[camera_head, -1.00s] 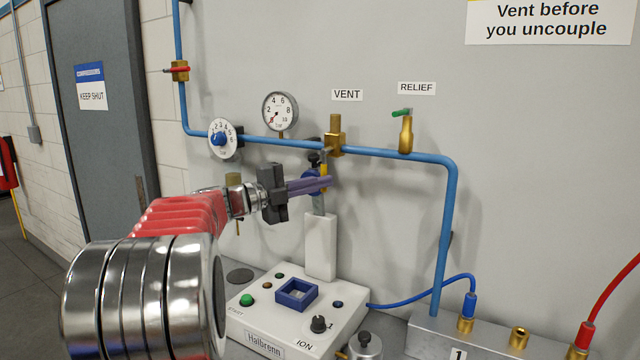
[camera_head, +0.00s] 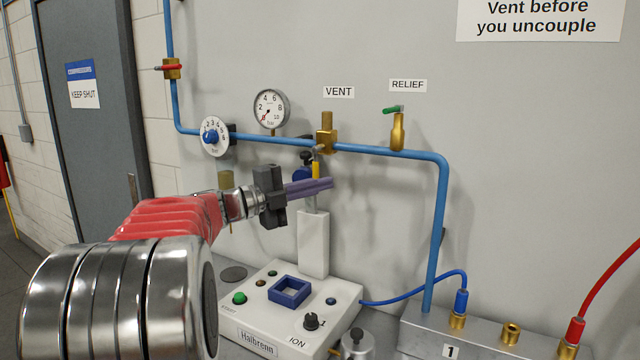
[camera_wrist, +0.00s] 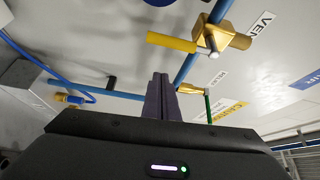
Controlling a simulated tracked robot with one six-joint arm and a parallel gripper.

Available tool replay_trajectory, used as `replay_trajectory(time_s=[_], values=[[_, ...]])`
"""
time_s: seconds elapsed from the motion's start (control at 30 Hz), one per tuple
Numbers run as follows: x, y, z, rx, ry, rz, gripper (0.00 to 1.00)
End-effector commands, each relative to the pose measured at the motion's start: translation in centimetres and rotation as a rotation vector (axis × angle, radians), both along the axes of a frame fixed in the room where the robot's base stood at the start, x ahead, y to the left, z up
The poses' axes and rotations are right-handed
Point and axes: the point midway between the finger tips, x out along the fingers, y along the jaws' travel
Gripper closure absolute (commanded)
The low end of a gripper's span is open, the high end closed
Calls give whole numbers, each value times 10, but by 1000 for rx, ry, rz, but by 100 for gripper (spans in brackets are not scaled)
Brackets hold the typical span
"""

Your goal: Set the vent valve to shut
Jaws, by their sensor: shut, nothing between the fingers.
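The vent valve (camera_head: 327,137) is a brass body with an upright stub on the blue pipe, under the VENT label (camera_head: 338,92). Its yellow handle (camera_head: 316,170) hangs down, crosswise to the pipe. The wrist view also shows the handle (camera_wrist: 171,42) and the brass body (camera_wrist: 228,38). My gripper (camera_head: 328,184) is shut and empty, its purple fingers pointing right, with tips just below the handle in the head view. In the wrist view the fingertips (camera_wrist: 161,77) appear apart from the handle; I cannot tell exactly how far.
A pressure gauge (camera_head: 271,108) and a blue-knobbed dial (camera_head: 213,137) are left of the valve. The relief valve (camera_head: 398,130) with a green lever is to its right. Below stand a white control box (camera_head: 270,322) and a white post (camera_head: 313,243).

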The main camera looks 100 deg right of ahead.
Motion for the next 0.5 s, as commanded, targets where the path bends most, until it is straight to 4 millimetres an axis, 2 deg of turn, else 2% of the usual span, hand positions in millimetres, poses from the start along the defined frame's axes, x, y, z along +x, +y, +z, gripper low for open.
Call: replay_trajectory(time_s=[0.3,0.5], values=[[51,20,0,1,0,5,100],[74,30,0,1,1,4,100]])
